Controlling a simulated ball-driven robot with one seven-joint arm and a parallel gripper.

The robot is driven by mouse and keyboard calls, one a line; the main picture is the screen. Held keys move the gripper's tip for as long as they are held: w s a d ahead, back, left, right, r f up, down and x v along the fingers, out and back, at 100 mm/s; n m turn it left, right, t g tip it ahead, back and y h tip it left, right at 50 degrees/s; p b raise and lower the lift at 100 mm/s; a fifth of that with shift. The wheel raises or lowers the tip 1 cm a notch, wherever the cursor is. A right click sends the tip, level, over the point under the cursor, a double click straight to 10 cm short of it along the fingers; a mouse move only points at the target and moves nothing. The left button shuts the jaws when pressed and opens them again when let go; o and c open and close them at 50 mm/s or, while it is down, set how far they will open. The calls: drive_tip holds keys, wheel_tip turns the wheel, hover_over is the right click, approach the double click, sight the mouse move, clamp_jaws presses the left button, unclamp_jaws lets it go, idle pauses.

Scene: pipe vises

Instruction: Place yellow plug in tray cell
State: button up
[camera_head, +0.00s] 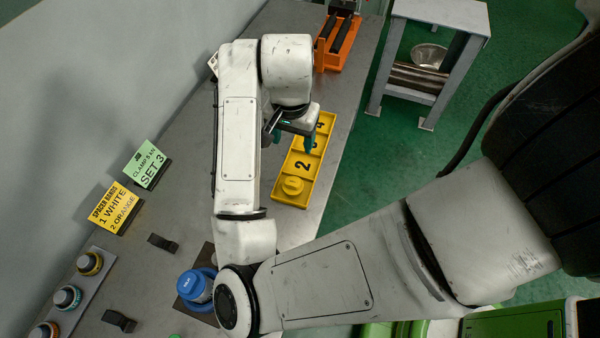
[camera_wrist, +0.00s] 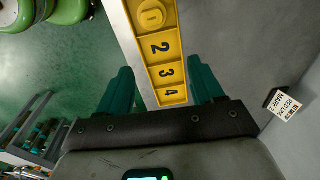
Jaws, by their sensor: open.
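The yellow tray (camera_head: 299,165) lies on the grey bench near its right edge, with cells marked 2, 3 and 4 readable; it also shows in the wrist view (camera_wrist: 181,96). A round yellow plug (camera_head: 292,185) sits in the end cell beside the 2, apart from my gripper; it shows at the top of the wrist view (camera_wrist: 151,15). That cell's number is hidden. My gripper (camera_head: 292,140) is open and empty above the tray's far half. In the wrist view its teal fingers (camera_wrist: 163,88) stand apart on either side of the cells marked 3 and 4.
An orange holder (camera_head: 338,42) stands at the far end of the bench. A blue piece (camera_head: 194,286) stands at the near part, close to my arm. Yellow (camera_head: 116,208) and green (camera_head: 146,164) sign cards and a rack of round pieces (camera_head: 67,297) line the left side.

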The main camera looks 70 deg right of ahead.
drive_tip(key=w+d+r+n+t+h, duration=0.1)
drive_tip(key=w+d+r+n+h, duration=0.2)
drive_tip(key=d, duration=0.4)
drive_tip(key=s+a+f+n+y, duration=0.1)
drive_tip(key=s+a+f+n, duration=0.2)
drive_tip(key=a+f+n, duration=0.1)
drive_tip(key=s+a+f+n+y, duration=0.1)
drive_tip(key=s+a+f+n, duration=0.3)
drive_tip(key=a+f, duration=0.3)
drive_tip(key=s+a+f+n+y, duration=0.1)
drive_tip(key=s+a+f+n, duration=0.3)
drive_tip(key=a, duration=0.4)
drive_tip(key=shift+f+n+y, duration=0.4)
drive_tip(key=shift+f+n, duration=0.25)
drive_tip(key=shift+n, duration=0.25)
drive_tip(key=shift+s, duration=0.15)
